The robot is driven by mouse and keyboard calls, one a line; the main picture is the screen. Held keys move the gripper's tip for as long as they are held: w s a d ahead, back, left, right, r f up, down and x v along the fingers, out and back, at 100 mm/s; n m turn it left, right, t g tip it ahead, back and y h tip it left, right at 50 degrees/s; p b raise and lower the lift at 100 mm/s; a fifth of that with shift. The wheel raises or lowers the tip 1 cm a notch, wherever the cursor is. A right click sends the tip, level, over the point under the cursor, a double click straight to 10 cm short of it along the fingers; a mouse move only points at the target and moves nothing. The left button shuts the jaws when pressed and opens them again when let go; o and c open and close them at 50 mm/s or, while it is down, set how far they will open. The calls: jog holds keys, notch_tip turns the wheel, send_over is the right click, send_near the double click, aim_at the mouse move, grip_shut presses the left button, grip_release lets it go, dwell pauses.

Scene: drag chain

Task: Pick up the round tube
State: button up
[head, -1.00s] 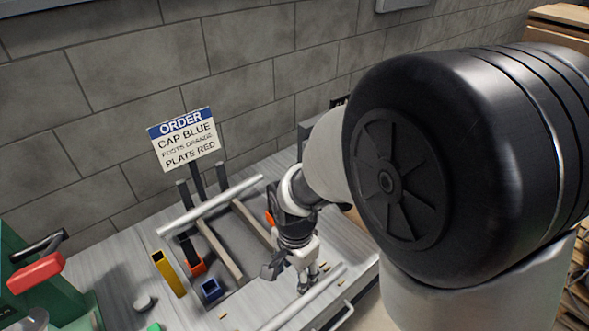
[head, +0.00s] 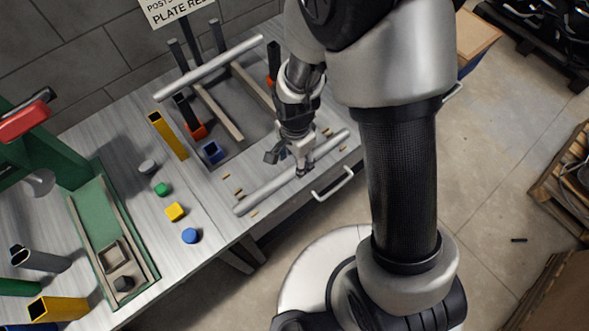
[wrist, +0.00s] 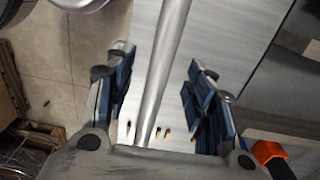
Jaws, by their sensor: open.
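A long silver round tube (head: 265,190) lies near the table's front edge, slanting up to the right. It also shows in the wrist view (wrist: 165,65), running lengthwise between the fingers. My gripper (head: 303,171) is at the tube's right half, close to it. In the wrist view my gripper (wrist: 160,75) is open, one finger on each side of the tube, with gaps on both sides. I cannot tell how far the fingertips are above the table. A second silver tube (head: 210,68) rests across upright posts at the back.
Small brass pieces (head: 225,177) lie near the tube. Green, yellow and blue caps (head: 190,236) lie to the left. A green machine (head: 60,150) stands at far left. A drawer handle (head: 333,186) juts from the table front. An order sign (head: 175,12) stands at the back.

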aim_at(294, 168)
notch_tip(294, 168, down, 5)
jog(key=shift+w+a+f+b, duration=0.1)
jog(key=shift+w+b, duration=0.05)
jog(key=shift+b, duration=1)
grip_shut()
